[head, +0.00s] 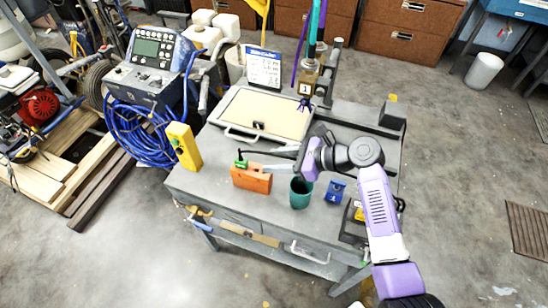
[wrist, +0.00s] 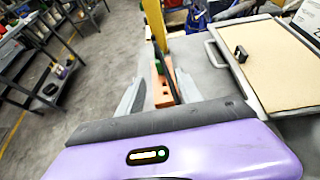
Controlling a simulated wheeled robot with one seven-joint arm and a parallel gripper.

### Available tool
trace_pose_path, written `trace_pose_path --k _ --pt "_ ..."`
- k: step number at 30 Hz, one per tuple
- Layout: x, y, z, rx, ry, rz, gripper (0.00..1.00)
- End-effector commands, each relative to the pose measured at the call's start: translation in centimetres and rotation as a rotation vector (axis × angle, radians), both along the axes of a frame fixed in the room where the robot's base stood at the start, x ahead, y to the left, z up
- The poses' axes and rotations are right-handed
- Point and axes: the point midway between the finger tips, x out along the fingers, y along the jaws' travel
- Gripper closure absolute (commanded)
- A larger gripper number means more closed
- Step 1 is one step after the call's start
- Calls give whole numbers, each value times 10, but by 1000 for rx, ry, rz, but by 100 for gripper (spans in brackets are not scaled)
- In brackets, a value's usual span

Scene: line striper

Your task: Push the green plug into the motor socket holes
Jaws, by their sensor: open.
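The green plug (head: 240,162), with a black piece on top, is at the upper left end of an orange block (head: 251,179) on the grey workbench. I cannot tell how deep it sits or see any socket holes; whether this block is the motor socket is unclear. My gripper (head: 268,160) is open and empty, to the right of the plug and above the block, its fingers pointing left. In the wrist view the orange block (wrist: 157,92) shows between my gripper's fingers (wrist: 160,70), beside a dark upright strip.
A teal cup (head: 300,193) and a blue box (head: 336,191) stand right of the block. A yellow box (head: 184,146) stands at the bench's left edge. A tan-topped panel with handles (head: 262,113) lies behind. Bare bench lies in front of the block.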

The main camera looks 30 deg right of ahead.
Motion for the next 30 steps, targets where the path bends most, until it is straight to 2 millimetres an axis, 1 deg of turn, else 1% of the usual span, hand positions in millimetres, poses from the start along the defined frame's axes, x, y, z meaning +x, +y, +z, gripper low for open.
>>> trace_pose_path --k 5,19,21,30 --pt "7 5 -8 2 3 -3 58" --pt "41 33 -33 -2 0 -3 58" --pt "47 38 -30 0 2 -2 58" --pt "64 52 -42 1 1 -3 58"
